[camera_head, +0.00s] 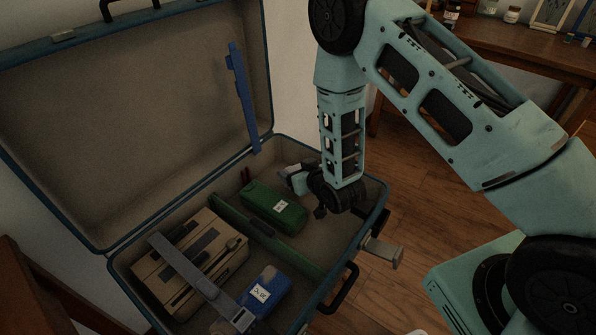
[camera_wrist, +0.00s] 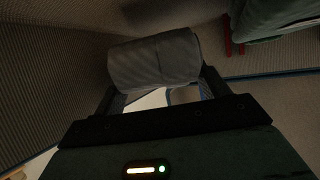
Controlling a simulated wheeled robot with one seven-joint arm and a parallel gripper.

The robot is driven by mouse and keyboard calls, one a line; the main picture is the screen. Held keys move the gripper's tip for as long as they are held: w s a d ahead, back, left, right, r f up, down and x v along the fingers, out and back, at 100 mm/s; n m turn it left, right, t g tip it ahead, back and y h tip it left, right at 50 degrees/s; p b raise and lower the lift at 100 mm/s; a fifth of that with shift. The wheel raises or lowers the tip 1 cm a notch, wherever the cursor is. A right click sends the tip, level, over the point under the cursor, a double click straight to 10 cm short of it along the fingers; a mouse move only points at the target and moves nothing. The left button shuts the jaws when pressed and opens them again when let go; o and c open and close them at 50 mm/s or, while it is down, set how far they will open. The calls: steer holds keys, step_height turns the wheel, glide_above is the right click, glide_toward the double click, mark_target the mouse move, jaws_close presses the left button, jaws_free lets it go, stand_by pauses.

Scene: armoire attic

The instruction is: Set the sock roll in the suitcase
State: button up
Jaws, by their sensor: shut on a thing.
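The sock roll (camera_wrist: 155,60) is a grey, ribbed fabric roll, held between the fingers of my gripper (camera_wrist: 160,85) in the wrist view. In the head view my gripper (camera_head: 303,180) points down at the right part of the open suitcase (camera_head: 376,193), beside the green pouch (camera_head: 274,207). The wrist view shows the suitcase's ribbed lining (camera_wrist: 40,80) close by the roll. I cannot tell whether the roll touches the floor of the case.
A green divider (camera_head: 262,235) splits the case. The left part holds a tan bundle (camera_head: 178,270) under a grey strap (camera_head: 190,268), and a blue pouch (camera_head: 264,293). The raised lid (camera_head: 110,100) stands at the back left. A metal latch (camera_head: 384,250) sticks out at the right rim.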

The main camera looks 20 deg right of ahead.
steer(key=shift+f+b, duration=0.35)
steer(key=shift+f, duration=0.05)
steer(key=shift+f, duration=0.2)
steer(key=o, duration=0.7)
steer(key=shift+r, duration=0.15)
